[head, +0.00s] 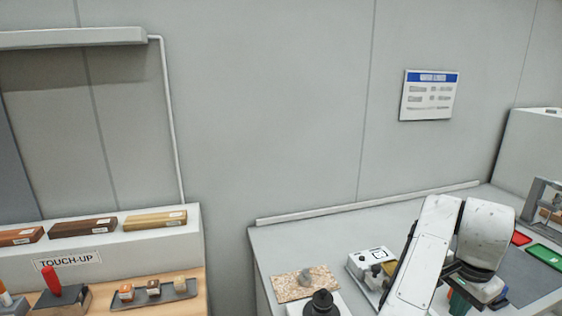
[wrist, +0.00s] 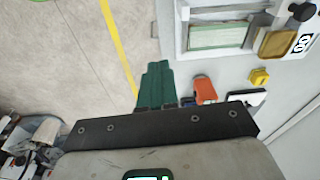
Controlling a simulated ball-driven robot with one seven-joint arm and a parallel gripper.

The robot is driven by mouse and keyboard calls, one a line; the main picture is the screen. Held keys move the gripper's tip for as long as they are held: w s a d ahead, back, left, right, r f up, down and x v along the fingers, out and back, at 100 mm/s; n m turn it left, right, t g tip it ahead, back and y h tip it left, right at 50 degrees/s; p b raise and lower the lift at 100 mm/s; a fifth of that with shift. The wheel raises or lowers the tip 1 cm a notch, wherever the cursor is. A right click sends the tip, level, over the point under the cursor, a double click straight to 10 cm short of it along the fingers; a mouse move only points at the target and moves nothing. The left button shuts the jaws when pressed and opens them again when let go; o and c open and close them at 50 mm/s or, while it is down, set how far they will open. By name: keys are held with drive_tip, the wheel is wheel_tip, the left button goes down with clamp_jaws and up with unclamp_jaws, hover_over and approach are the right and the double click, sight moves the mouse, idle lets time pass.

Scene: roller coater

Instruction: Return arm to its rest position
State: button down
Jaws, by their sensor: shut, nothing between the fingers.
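My gripper (wrist: 156,66) shows in the wrist view as two green fingers side by side, shut with nothing between them. They point out past a dark bar, near the edge between the floor and a pale bench surface. In the head view, my white arm is bent at the lower right, over the grey bench (head: 275,243).
In the head view, a device (head: 362,266) and a black knob (head: 323,301) stand left of my arm; a green tray (head: 545,256) lies right.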

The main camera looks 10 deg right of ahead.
drive_tip(key=s+a+f+n+t+h+b, duration=0.1)
drive_tip(key=s+a+f+n+h+b, duration=0.15)
drive_tip(key=s+f+n, duration=0.85)
drive_tip(key=s+a+f+n+y, duration=0.3)
drive_tip(key=s+a+f+n, duration=0.2)
drive_tip(key=s+a+f, duration=0.7)
drive_tip(key=s+a, duration=0.1)
drive_tip(key=a, duration=0.2)
drive_tip(key=shift+s+a+f+y, duration=0.2)
drive_tip(key=shift+f+y, duration=0.15)
drive_tip(key=shift+f, duration=0.05)
